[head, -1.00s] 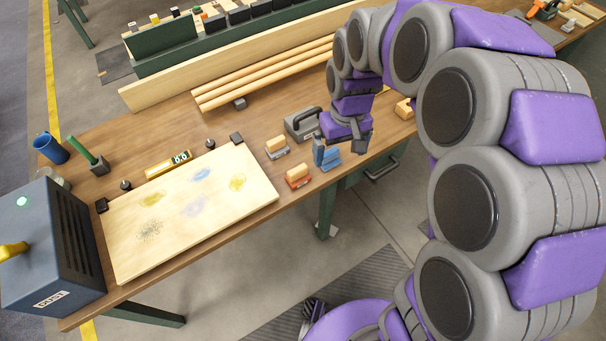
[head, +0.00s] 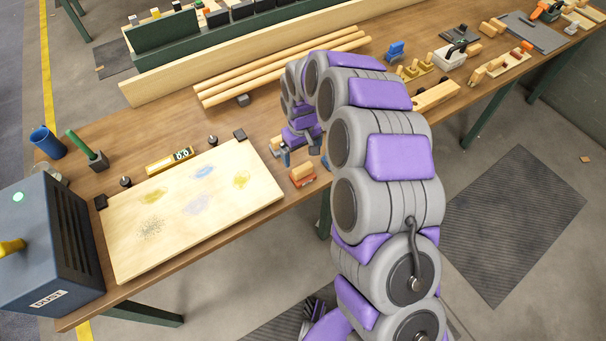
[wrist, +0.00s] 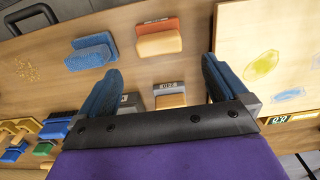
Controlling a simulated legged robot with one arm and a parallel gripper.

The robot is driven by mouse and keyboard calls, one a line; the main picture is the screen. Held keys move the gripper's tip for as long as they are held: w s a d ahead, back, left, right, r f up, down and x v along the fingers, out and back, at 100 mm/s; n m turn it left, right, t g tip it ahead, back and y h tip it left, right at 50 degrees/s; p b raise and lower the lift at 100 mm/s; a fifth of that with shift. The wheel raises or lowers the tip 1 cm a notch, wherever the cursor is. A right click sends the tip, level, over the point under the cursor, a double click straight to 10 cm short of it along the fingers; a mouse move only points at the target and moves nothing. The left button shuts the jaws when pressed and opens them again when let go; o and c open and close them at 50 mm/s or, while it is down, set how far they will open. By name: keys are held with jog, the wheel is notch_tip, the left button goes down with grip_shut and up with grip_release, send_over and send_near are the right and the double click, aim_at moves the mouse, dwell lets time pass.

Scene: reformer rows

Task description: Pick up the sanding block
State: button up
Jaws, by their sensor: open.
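My gripper (wrist: 160,65) is open, with its two blue fingers spread apart. In the wrist view, a sanding block with a wooden top and a grey base (wrist: 169,98) lies on the bench between the fingers, partly hidden by my gripper's palm. An orange-red block with a wooden top (wrist: 158,40) lies just beyond the fingertips, and a blue block (wrist: 90,52) lies left of it. In the head view, my gripper (head: 300,155) hangs beside the orange-red block (head: 302,175). The grey-based block is hidden there behind my gripper.
A pale board with coloured smudges (head: 190,210) lies left of my gripper. Wooden rods (head: 280,68) lie behind it along the bench (head: 120,170). A dark box (head: 50,240) stands at the bench's left end. The front bench edge runs close by.

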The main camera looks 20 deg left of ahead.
aim_at(302, 167)
jog(key=f, duration=0.2)
jog(key=a+f, duration=0.1)
jog(key=f, duration=0.1)
jog(key=shift+a, duration=0.1)
jog(key=shift+d+f+b, duration=0.35)
jog(key=shift+d+f, duration=0.3)
jog(key=shift+d, duration=0.35)
jog(key=shift+d+f, duration=0.1)
jog(key=shift+d, duration=0.2)
jog(key=shift+f, duration=0.35)
jog(key=f, duration=0.1)
jog(key=a+f+b, duration=0.1)
jog(key=f, duration=0.1)
jog(key=a+f, duration=0.1)
jog(key=f, duration=0.1)
jog(key=shift+d+r, duration=0.3)
jog(key=shift+d, duration=0.2)
jog(key=shift+c, duration=0.3)
jog(key=shift+d+r, duration=0.1)
jog(key=shift+d, duration=0.35)
jog(key=c, duration=0.3)
jog(key=shift+s+a+f, duration=0.15)
jog(key=shift+a+f, duration=0.05)
jog(key=shift+a, duration=0.55)
jog(key=c, duration=0.7)
jog(key=shift+o, duration=0.2)
jog(key=shift+d, duration=0.1)
